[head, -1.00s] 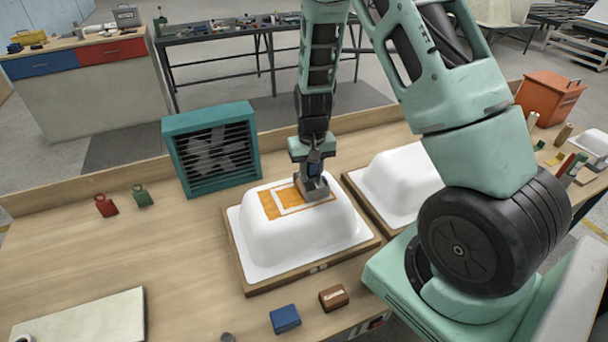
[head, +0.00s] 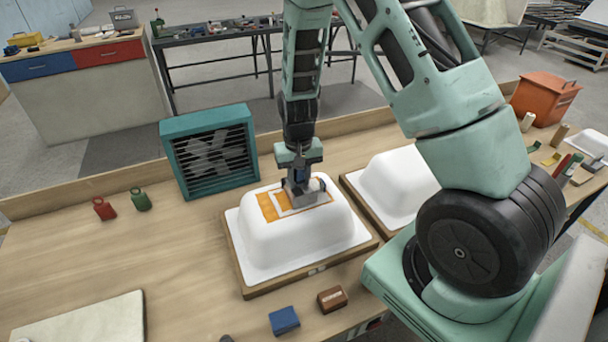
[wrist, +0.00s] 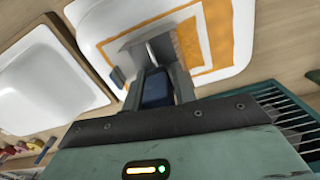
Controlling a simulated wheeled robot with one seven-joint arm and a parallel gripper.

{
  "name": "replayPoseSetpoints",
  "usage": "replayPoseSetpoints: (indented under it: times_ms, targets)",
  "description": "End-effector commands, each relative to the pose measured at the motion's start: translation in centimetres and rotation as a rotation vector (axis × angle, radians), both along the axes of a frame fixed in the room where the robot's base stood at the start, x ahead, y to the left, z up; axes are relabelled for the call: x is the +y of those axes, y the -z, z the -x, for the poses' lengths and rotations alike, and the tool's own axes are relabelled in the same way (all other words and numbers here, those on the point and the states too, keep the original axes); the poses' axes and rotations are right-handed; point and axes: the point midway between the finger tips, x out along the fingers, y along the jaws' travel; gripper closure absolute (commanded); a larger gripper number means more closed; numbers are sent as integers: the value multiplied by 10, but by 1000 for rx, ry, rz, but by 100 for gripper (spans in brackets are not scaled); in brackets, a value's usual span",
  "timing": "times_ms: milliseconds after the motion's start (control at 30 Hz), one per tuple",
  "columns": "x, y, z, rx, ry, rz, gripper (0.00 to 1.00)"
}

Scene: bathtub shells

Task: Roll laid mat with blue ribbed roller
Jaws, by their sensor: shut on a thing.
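A white bathtub shell (head: 290,240) lies upside down on a wooden board. An orange patch (head: 267,208) with a paler mat (head: 283,204) within it lies on its flat top. My gripper (head: 301,182) is over the right part of the patch, shut on the roller. The roller's blue part (wrist: 157,88) shows between the fingers in the wrist view, with a grey part (wrist: 145,48) beyond it at the mat. Its ribs cannot be made out. It appears to touch the mat, but the contact is partly hidden.
A second white shell (head: 395,182) stands close on the right. A teal fan (head: 209,150) stands behind left. A blue block (head: 284,320) and a brown block (head: 332,299) lie in front. The left bench is mostly clear.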

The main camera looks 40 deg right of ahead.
Motion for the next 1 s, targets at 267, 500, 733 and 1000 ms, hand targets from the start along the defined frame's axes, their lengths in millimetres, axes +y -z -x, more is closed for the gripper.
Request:
replayPoseSetpoints:
  times_ms: [267, 500, 733, 1000]
  targets:
    - [0, -4, 0, 0, 0, -1, 91]
    - [0, -26, 0, -1, 0, 0, 91]
    - [0, -48, 0, -1, -1, 0, 91]
    - [0, -61, 0, 0, -1, 0, 91]
